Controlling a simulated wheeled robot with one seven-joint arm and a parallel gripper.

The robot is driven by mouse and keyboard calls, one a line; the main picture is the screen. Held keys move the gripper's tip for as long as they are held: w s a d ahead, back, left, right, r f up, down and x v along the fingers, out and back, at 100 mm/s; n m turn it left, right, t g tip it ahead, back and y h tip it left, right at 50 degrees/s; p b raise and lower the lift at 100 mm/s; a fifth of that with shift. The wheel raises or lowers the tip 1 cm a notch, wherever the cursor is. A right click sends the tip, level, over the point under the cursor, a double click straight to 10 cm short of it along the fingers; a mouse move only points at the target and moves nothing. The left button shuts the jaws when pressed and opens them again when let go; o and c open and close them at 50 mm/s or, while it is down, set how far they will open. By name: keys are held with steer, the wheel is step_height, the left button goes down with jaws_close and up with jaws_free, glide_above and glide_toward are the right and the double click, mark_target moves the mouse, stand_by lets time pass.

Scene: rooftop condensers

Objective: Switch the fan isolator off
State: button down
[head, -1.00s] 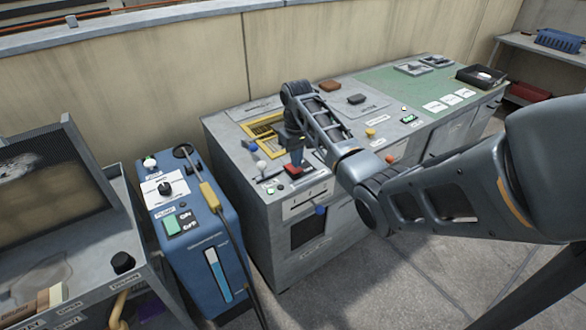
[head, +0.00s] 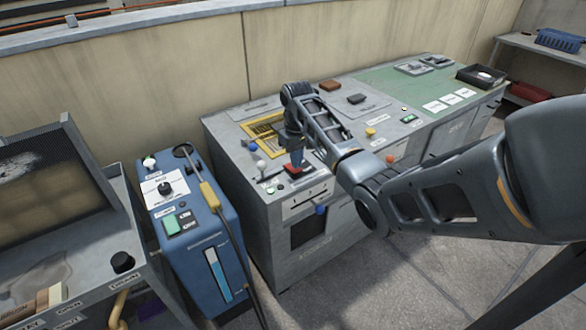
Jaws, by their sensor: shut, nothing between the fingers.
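My gripper (head: 295,161) points down over the front left part of the grey cabinet top (head: 235,132). It is shut and empty, its tips close to a red control (head: 299,171) on a dark base. The fingers partly hide that control, and I cannot tell whether they touch it. The labels are too small to read, so I cannot say for sure that the red control is the fan isolator, or what position it is in.
A white-knobbed lever (head: 261,166) stands left of my gripper. A blue unit (head: 207,239) with a dial and hose stands further left, beside a mesh-backed bench (head: 93,268). A black tray (head: 481,77) sits on the green worktop. Paved floor is open at front right.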

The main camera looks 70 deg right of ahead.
steer(key=shift+f+b, duration=0.4)
steer(key=shift+f, duration=0.45)
stand_by(0.4)
step_height(320, 180, up, 7)
steer(key=p, duration=0.7)
stand_by(0.3)
steer(key=shift+s, duration=0.1)
stand_by(0.4)
